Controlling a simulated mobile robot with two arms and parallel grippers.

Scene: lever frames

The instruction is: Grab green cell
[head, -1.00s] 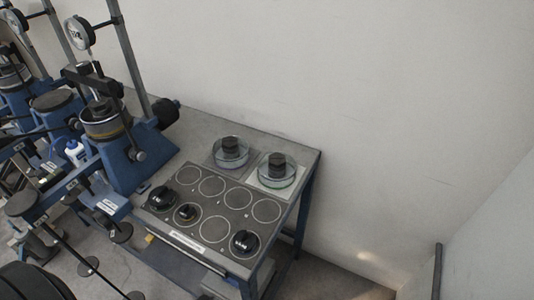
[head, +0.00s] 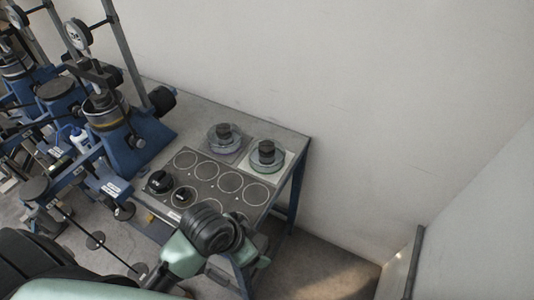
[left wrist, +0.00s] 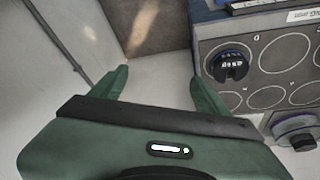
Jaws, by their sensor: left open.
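The green cell (head: 266,156) is a round clear dish with a faint green tint and a black weight on top. My left gripper (head: 245,258) is at the bench's near right edge, well in front of the cell. In the left wrist view its two green fingers (left wrist: 158,76) are spread apart with nothing between them. My right gripper is not in view.
A similar dish (head: 222,138) stands left of the cell on a grey square. A grey board (head: 205,172) with circles and black weights lies in front; my arm covers part of it. Blue lever frames (head: 125,140) stand at left. Wall is behind; floor is open at right.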

